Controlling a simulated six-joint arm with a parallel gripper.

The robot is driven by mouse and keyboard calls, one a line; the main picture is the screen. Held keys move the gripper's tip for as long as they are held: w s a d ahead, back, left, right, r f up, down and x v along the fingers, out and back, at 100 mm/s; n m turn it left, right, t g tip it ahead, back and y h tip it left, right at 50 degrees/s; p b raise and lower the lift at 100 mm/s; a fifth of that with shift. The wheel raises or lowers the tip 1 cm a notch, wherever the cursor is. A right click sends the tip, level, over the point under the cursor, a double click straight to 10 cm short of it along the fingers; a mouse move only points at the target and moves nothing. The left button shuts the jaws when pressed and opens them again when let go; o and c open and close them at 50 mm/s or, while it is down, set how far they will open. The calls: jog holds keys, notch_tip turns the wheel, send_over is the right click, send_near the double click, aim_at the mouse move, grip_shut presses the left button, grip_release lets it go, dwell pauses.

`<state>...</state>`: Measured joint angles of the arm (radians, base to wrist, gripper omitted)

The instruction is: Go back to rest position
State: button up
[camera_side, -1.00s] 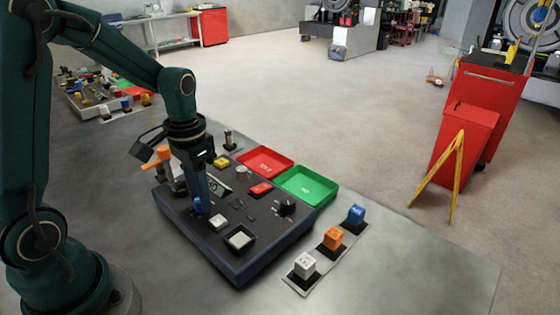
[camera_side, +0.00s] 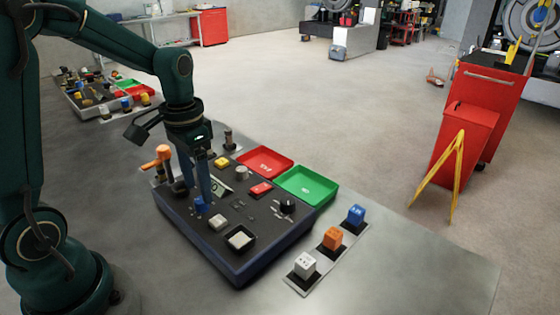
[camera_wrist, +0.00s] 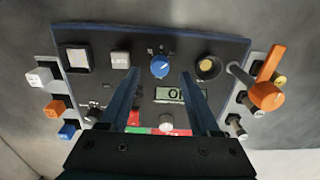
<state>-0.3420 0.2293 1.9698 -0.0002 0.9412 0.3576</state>
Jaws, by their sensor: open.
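My gripper (camera_side: 203,192) is open and empty above the dark control panel (camera_side: 228,262). In the wrist view its two fingers (camera_wrist: 158,84) are spread wide, with the blue knob (camera_wrist: 160,66) visible beyond and between them, apart from both. A small display (camera_wrist: 172,95) with partly readable characters lies between the fingers. In the side view the blue knob (camera_side: 200,204) is just below the fingertips. The fingers cover some of the panel behind them.
An orange handle (camera_side: 158,156) stands up at the panel's left. Red (camera_side: 265,174) and green (camera_side: 306,200) trays lie behind it. White (camera_side: 305,263), orange (camera_side: 333,236) and blue (camera_side: 356,213) cubes sit along the right. The table's right front is bare.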

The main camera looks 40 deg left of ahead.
jog(key=shift+r, duration=1.2)
jog(key=shift+d, duration=0.1)
jog(key=s+d+r+t, duration=0.5)
jog(key=s+d, duration=0.3)
jog(key=shift+s+d+t, duration=0.15)
jog(key=shift+s+t, duration=0.15)
